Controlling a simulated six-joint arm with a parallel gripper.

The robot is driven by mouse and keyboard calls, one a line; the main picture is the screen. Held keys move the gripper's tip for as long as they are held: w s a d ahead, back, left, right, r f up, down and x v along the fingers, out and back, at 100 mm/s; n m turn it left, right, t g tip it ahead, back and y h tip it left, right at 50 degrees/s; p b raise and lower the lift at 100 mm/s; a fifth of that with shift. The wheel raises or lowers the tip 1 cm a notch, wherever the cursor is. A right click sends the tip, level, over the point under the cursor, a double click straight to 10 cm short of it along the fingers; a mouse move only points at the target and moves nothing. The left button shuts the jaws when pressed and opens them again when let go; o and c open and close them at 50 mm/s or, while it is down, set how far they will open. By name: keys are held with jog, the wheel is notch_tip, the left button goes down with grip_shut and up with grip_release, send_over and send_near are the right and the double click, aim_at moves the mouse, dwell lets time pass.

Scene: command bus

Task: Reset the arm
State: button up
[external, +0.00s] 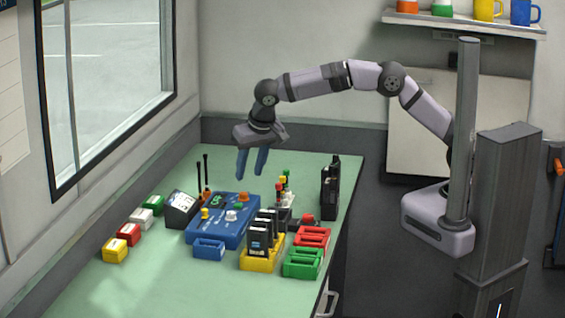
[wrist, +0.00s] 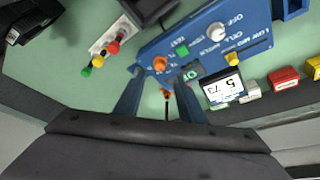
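My gripper (external: 251,176) hangs below my raised, bent arm, with its two blue fingers pointing down above the back part of the green table (external: 100,290). The fingers are apart with nothing held between them. In the wrist view, the gripper (wrist: 160,88) shows the same gap, with the blue control box (wrist: 185,45) beyond the fingertips. The blue box (external: 222,228) stands on the table below, apart from the gripper, with orange, white and yellow knobs on top.
Handheld radios stand in a yellow holder (external: 276,262) near red (external: 312,237) and green (external: 303,264) holders. A dark radio (external: 331,190) stands at the right edge. A small display (external: 182,209) and yellow, red, white and green blocks are left. The window (external: 105,80) is left of my arm.

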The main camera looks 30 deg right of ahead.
dwell(0.3)
jog(key=shift+g, duration=0.6)
jog(key=w+d, duration=0.1)
jog(key=d, duration=0.3)
jog(key=w+d+p, duration=0.1)
jog(key=d, duration=0.3)
jog(key=w+d+r+p, duration=0.1)
jog(key=d, duration=0.4)
jog(key=shift+w, duration=0.4)
jog(key=s+d+g+p, duration=0.1)
jog(key=s+d+p, duration=0.15)
jog(key=d, duration=1.25)
jog(key=s+d+f+g+p, duration=0.2)
jog(key=s+d+f, duration=0.1)
jog(key=s+d, duration=1.2)
jog(key=s, duration=0.2)
jog(key=shift+s+d, duration=0.25)
jog(key=shift+s, duration=0.1)
